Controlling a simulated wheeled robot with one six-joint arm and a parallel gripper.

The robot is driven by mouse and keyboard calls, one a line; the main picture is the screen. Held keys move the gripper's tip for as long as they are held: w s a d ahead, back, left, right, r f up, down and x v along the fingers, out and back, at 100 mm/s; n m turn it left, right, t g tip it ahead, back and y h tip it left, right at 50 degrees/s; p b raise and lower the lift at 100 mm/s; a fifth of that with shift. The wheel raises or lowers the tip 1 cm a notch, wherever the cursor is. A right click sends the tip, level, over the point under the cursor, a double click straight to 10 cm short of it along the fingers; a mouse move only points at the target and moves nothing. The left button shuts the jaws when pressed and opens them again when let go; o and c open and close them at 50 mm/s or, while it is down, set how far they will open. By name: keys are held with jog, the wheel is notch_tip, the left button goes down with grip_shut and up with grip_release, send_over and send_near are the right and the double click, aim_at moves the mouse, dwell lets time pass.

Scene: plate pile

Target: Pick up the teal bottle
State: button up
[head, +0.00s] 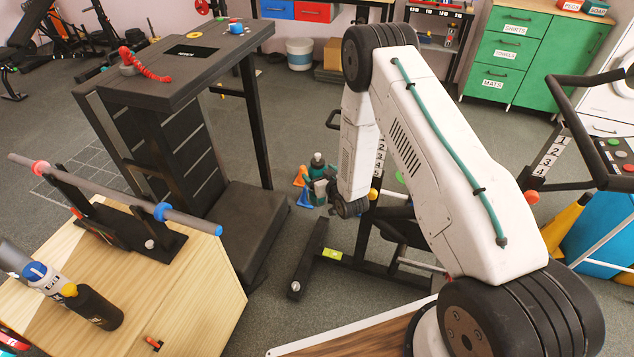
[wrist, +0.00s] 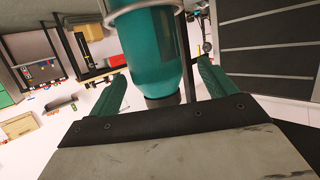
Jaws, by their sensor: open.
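The teal bottle (wrist: 150,50) fills the upper middle of the wrist view, with a dark end piece pointing down in the picture and a pale ring near the top edge. My gripper (wrist: 162,70) is open, one green finger on each side of the bottle, with visible gaps. I cannot tell how deep the bottle sits between the fingers. In the head view a teal bottle with a dark cap (head: 317,162) shows small beside my wrist, partly hidden by it.
Orange and blue cone-like things (head: 303,180) stand close left of the bottle. A dark machine (head: 180,80) rises to the left, and a black frame (head: 345,258) lies in front. A wooden box (head: 190,300) holds a bar and bottles. Grey floor at the back centre is open.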

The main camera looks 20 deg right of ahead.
jog(key=x, duration=0.4)
jog(key=shift+s+d+f, duration=0.15)
jog(key=shift+d+f, duration=0.05)
jog(key=shift+f, duration=0.1)
jog(key=shift+w+f, duration=0.1)
jog(key=shift+w, duration=0.45)
jog(key=c, duration=1.2)
jog(key=shift+o, duration=0.2)
